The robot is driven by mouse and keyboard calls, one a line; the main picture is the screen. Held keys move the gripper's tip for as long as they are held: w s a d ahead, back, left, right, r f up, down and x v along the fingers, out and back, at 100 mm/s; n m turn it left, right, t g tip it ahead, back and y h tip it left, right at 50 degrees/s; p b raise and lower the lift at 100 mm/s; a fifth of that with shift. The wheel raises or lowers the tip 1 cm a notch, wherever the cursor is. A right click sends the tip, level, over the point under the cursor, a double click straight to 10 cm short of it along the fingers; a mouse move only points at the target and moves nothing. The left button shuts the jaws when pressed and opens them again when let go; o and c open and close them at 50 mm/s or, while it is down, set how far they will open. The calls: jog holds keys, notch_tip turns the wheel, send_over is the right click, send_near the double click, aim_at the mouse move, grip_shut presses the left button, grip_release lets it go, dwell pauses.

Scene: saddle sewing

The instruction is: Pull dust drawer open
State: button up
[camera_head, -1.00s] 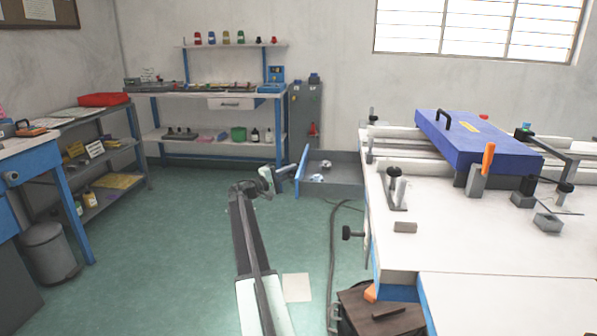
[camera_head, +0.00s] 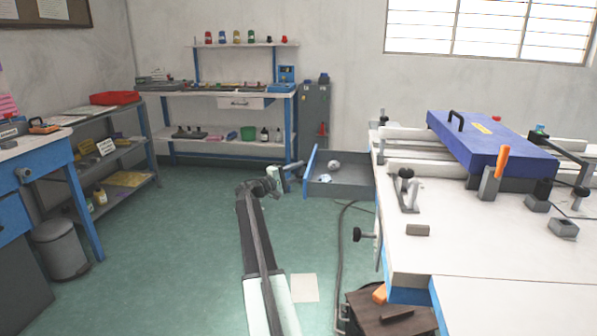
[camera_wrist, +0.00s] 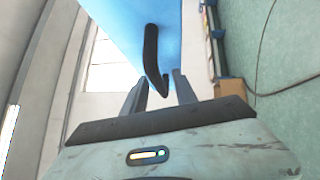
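The dust drawer stands pulled out from the left side of the white worktable. Its blue front (camera_head: 309,172) faces left, and its grey tray (camera_head: 350,188) is exposed with small pale lumps inside. My gripper (camera_head: 296,171) is just left of the blue front. In the wrist view, the drawer's black curved handle (camera_wrist: 151,55) hangs from the blue panel (camera_wrist: 122,30). Its lower tip lies between the two fingers of my gripper (camera_wrist: 162,90). The fingers are apart, with gaps visible on both sides of the handle.
The white worktable (camera_head: 460,255) with a blue clamped block (camera_head: 490,140) fills the right. A wooden box (camera_head: 390,312) and a cable (camera_head: 340,240) lie near its front left. The green floor (camera_head: 180,230) is clear at left, near a grey bin (camera_head: 60,250).

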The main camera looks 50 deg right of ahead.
jog(key=shift+a, duration=0.1)
jog(key=b+v, duration=0.1)
jog(key=v, duration=0.6)
jog(key=shift+w+a, duration=0.15)
jog(key=shift+a, duration=0.1)
jog(key=shift+f, duration=0.15)
